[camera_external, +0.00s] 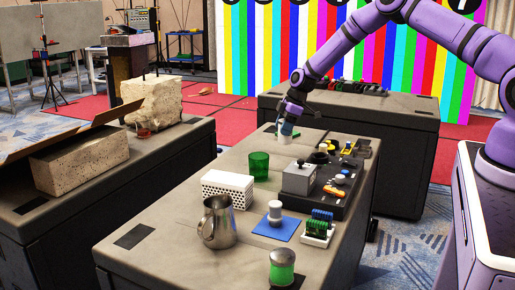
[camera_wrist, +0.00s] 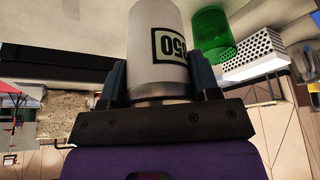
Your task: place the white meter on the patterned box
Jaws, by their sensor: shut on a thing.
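The white meter, a white cylinder with a black-framed number label, is between my gripper's fingers in the wrist view (camera_wrist: 158,32). My gripper (camera_wrist: 158,75) is shut on it, one dark finger on each side. In the external view, my gripper (camera_external: 287,127) is at the far end of the middle table with the meter (camera_external: 285,138) below it, small and partly hidden; I cannot tell whether it touches the table. The patterned box (camera_external: 228,190), white with dark holes, sits on the table nearer the camera, left of centre. It also shows in the wrist view (camera_wrist: 258,52).
A green cup (camera_external: 259,166) stands between my gripper and the box. A metal pitcher (camera_external: 218,224) is in front of the box. A grey device (camera_external: 298,179) and a blue mat (camera_external: 262,229) are to its right. A green jar (camera_external: 282,269) stands at the near edge.

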